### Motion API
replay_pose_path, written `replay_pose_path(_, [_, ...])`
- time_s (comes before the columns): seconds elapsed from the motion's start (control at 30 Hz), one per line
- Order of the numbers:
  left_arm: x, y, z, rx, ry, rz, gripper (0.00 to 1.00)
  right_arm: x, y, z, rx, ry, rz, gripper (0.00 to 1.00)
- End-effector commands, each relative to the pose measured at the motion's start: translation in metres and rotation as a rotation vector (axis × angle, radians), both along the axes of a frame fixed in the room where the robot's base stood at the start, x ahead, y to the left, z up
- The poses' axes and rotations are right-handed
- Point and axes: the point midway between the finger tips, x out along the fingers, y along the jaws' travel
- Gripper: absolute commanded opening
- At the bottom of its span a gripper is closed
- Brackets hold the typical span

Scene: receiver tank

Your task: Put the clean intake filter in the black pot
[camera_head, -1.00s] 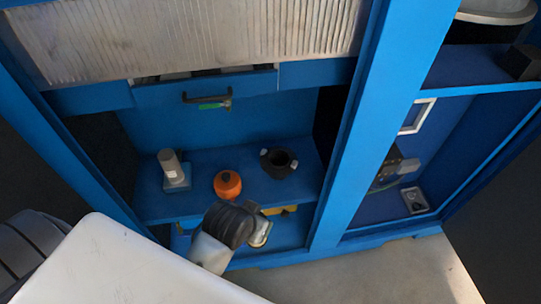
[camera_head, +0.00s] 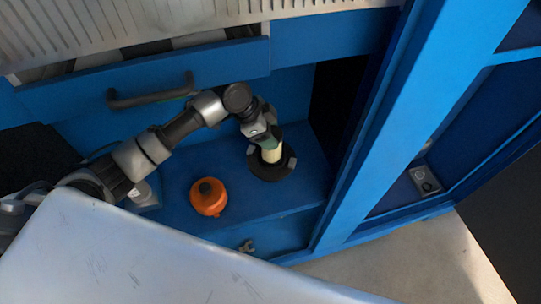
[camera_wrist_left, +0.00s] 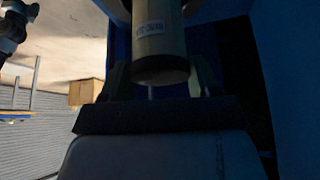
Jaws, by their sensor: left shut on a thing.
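The intake filter is a pale cream cylinder (camera_head: 271,154) with a dark end; in the left wrist view the cylinder (camera_wrist_left: 159,40) shows a white label. My left gripper (camera_head: 263,140) is shut on it and holds it roughly upright. The black pot (camera_head: 270,174) stands on the blue shelf, directly below the gripper. The filter's lower end overlaps the pot's mouth in the head view; I cannot tell how deep it is inside. The pot is not clearly seen in the left wrist view. My right gripper is not in view.
An orange round pot (camera_head: 208,198) stands left of the black pot on the blue shelf (camera_head: 232,165). A drawer handle (camera_head: 150,91) juts out above my arm. A blue post (camera_head: 372,120) bounds the right. A wrench-like tool (camera_head: 245,246) lies lower down.

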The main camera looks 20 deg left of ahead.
Motion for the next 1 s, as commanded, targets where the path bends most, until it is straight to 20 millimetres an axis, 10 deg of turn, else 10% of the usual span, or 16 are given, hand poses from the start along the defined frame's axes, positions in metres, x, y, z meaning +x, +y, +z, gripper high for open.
replay_pose_path(0.53, [0.000, -0.001, -0.068, -0.002, 0.002, 0.003, 0.23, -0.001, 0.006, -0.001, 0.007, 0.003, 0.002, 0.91])
replay_pose_path(0.93, [0.000, -0.001, -0.076, -0.002, -0.001, 0.003, 0.23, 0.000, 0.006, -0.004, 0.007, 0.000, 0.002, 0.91])
replay_pose_path(0.97, [0.000, -0.001, -0.075, -0.002, -0.001, 0.003, 0.66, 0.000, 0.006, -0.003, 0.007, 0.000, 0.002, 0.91])
replay_pose_path(1.0, [0.000, -0.001, -0.075, -0.002, -0.001, 0.003, 0.72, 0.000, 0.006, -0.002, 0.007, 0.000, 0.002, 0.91])
